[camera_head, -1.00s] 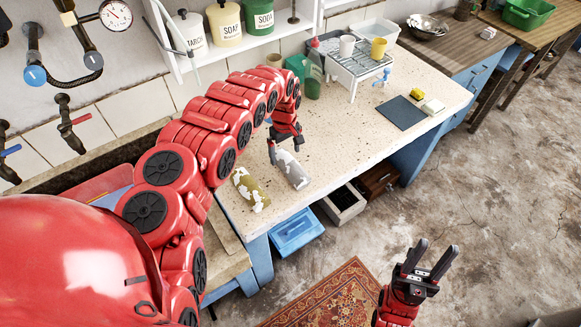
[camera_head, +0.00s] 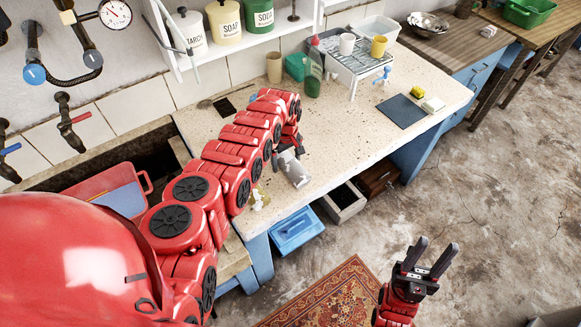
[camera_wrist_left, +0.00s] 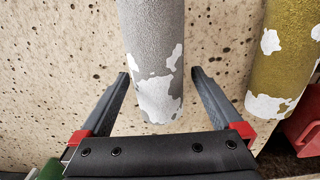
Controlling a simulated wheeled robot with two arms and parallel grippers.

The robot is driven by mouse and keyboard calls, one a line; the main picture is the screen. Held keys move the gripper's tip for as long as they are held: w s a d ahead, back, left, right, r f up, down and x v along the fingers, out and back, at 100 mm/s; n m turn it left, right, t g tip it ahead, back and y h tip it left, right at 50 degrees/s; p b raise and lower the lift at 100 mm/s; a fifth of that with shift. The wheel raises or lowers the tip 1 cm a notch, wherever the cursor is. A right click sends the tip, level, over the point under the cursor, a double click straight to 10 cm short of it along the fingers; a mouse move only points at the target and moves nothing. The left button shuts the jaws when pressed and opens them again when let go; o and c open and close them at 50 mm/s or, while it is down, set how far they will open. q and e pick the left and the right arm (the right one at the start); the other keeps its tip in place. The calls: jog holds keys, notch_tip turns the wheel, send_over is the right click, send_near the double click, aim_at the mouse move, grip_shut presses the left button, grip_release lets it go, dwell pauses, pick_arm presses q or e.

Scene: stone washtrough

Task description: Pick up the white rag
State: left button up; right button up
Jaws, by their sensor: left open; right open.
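A pale grey roll with white patches (camera_head: 294,171) lies on the speckled counter near its front edge; it may be the white rag, as no other white cloth shows. My left gripper (camera_head: 287,152) is at the roll's far end, partly hidden by my arm. In the left wrist view the grey roll (camera_wrist_left: 155,45) lies between the open fingers of my left gripper (camera_wrist_left: 158,73), with a gap on each side. An olive roll with white patches (camera_wrist_left: 283,65) lies to its right. My right gripper (camera_head: 435,247) is open and empty above the floor.
A green bottle (camera_head: 312,75) and a metal rack (camera_head: 350,58) stand behind. A dark mat (camera_head: 402,111), a yellow sponge (camera_head: 417,92) and a pale block (camera_head: 433,104) are to the right. A blue bin (camera_head: 296,232) is below.

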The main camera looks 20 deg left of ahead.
pick_arm(q)
jog(key=shift+c, duration=0.3)
jog(key=c, duration=1.4)
jog(key=shift+r, duration=0.1)
